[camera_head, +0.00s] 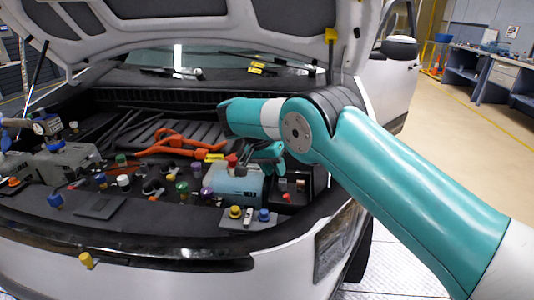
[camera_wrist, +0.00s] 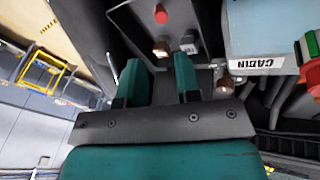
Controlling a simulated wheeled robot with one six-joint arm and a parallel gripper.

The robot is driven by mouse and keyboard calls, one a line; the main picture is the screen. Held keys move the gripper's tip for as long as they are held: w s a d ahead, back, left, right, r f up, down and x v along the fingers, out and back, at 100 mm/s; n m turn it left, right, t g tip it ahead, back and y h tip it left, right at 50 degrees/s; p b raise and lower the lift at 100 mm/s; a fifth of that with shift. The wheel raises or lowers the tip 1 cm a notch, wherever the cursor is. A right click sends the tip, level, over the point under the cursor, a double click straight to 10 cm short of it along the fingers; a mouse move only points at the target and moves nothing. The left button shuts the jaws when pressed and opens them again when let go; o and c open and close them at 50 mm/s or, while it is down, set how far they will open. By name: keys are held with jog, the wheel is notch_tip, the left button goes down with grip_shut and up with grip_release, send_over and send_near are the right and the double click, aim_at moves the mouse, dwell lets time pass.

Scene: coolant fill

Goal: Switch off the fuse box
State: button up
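My gripper (camera_wrist: 160,75) is open, its two teal fingers apart with nothing between them. In the head view it (camera_head: 268,153) hangs over the right side of the engine bay. Ahead of the fingertips is a dark open-topped box (camera_head: 287,187), which looks like the fuse box. In the wrist view it holds a red knob (camera_wrist: 160,14), a cream block (camera_wrist: 161,47) and a grey block (camera_wrist: 188,43). The fingertips appear close to these blocks; contact cannot be told. No switch position is readable.
A light blue unit labelled CABIN (camera_wrist: 270,35) stands beside the dark box, with green and red buttons. Orange cables (camera_head: 165,145) and several coloured caps fill the bay to the left. The raised hood (camera_head: 180,30) is overhead. Open floor lies right of the car.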

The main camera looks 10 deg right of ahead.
jog(key=p+v, duration=0.5)
jog(key=p, duration=0.1)
jog(key=shift+a+r, duration=0.1)
jog(key=shift+r, duration=0.25)
